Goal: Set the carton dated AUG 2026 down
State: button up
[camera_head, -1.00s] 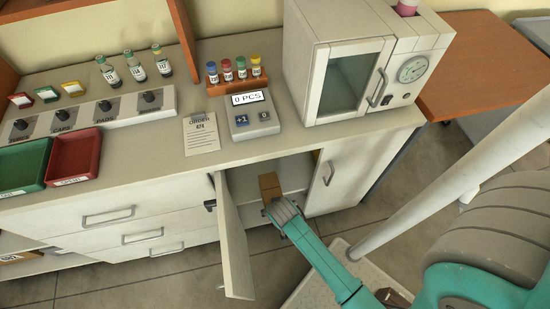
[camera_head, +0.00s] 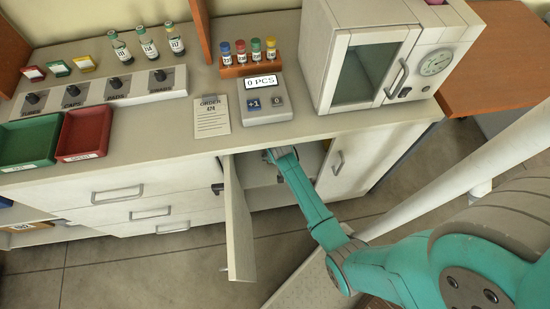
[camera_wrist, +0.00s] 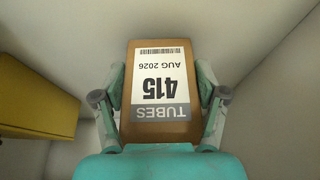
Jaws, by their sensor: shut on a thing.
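The carton dated AUG 2026 (camera_wrist: 187,105) is a brown box with a white label reading TUBES, 415 and AUG 2026, upside down in the wrist view. My gripper (camera_wrist: 160,100) is shut on it, one finger on each side. In the head view my gripper (camera_head: 275,155) reaches into the open cupboard under the counter, and the carton is hidden there. I cannot tell whether the carton touches the cupboard floor.
A yellow box (camera_wrist: 35,95) stands left of the carton in the wrist view, with a gap between. Pale walls enclose the space. The open cupboard door (camera_head: 238,225) stands left of my arm. The counter (camera_head: 190,135) overhangs the opening.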

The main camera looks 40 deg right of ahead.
jog(key=shift+f, duration=0.75)
jog(key=shift+f, duration=0.1)
jog(key=o, duration=1.3)
